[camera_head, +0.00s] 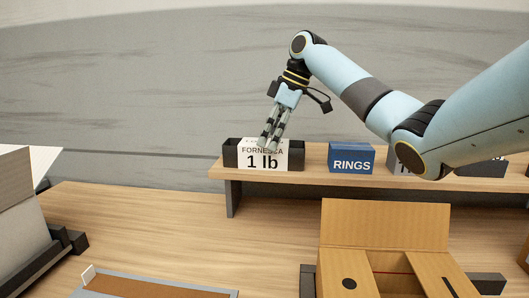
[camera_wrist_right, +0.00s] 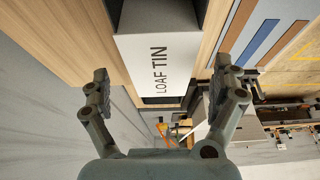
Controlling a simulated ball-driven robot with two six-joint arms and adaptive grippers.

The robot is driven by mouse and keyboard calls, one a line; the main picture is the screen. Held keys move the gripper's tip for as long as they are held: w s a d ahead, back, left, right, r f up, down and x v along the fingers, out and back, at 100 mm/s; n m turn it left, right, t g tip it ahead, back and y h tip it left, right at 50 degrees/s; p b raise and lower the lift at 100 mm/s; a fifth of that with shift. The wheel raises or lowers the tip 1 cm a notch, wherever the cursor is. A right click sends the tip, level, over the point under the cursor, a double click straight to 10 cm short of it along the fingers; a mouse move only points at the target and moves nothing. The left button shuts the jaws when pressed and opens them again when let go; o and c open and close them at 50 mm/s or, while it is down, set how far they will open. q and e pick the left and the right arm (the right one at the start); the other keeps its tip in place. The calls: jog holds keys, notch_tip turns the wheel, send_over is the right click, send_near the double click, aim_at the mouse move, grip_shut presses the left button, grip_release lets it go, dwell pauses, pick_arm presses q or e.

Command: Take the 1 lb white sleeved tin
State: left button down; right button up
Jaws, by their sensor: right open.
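The 1 lb white sleeved tin (camera_head: 278,162) stands on the raised wooden shelf. It is dark, with a white sleeve printed "1 lb" around its middle. In the right wrist view, the sleeve's top (camera_wrist_right: 158,55) reads "LOAF TIN" and lies between the fingers. My right gripper (camera_head: 269,140) is open and empty, pointing down at the tin, its fingers covering part of the label. It also shows in the right wrist view (camera_wrist_right: 160,77), with a gap on each side of the tin. How far the fingertips reach down beside it is hard to tell. My left gripper is not in view.
A blue RINGS box (camera_head: 352,158) stands right of the tin on the shelf (camera_head: 314,151), with a gap between. My right arm partly hides further boxes. An open cardboard box (camera_head: 385,226) stands at front right, and a grey-rimmed tray (camera_head: 180,283) at front left.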

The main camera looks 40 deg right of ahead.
jog(key=shift+p+x, duration=0.3)
jog(key=shift+x, duration=1.7)
jog(key=shift+w+r, duration=0.1)
jog(key=c, duration=1.4)
